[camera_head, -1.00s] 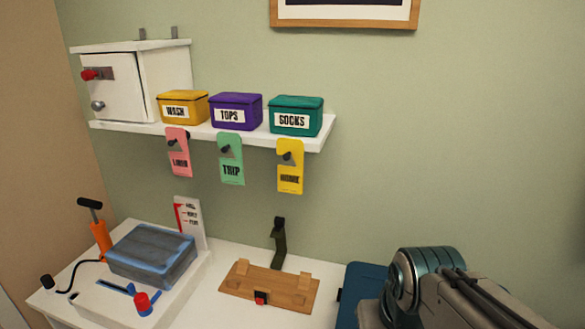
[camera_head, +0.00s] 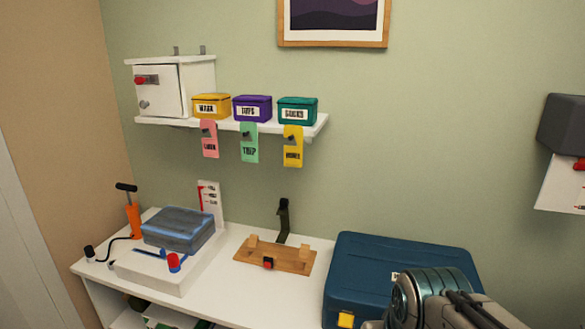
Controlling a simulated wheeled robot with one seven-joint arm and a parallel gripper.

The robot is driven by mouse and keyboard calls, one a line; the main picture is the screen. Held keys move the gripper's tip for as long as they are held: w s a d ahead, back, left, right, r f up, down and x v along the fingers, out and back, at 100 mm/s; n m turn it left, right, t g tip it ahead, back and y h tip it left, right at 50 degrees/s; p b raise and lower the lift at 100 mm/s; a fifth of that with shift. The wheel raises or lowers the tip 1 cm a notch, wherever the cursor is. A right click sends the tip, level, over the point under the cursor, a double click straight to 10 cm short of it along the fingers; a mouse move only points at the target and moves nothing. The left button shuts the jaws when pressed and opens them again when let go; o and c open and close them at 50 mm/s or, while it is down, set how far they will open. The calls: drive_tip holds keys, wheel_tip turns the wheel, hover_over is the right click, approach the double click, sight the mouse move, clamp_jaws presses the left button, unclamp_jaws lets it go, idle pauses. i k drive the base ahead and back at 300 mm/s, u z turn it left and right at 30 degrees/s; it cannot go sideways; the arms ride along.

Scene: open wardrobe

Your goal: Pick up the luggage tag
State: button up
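Three tags hang on dark pegs below the wall shelf: a pink tag (camera_head: 210,140) at left, a green tag (camera_head: 249,143) reading TRIP in the middle, and a yellow tag (camera_head: 292,147) at right. The pink and yellow lettering is too small to read surely. I cannot tell which of them is the luggage tag. My arm shows at the lower right, in front of the blue case (camera_head: 350,275). My gripper's fingers are outside the picture, and the arm is well apart from the tags.
The wall shelf (camera_head: 180,122) carries a white cabinet (camera_head: 158,90) and yellow, purple and teal boxes. A white counter (camera_head: 235,295) below holds an orange pump (camera_head: 134,220), a blue-grey packed bag (camera_head: 178,230) and a wooden stand (camera_head: 275,256). A dark box (camera_head: 562,125) is at right.

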sight(294, 155)
drive_tip(key=z, duration=0.3)
drive_tip(key=k, duration=0.2)
drive_tip(key=u, duration=1.2)
drive_tip(key=i, duration=1.3)
drive_tip(key=z, duration=0.45)
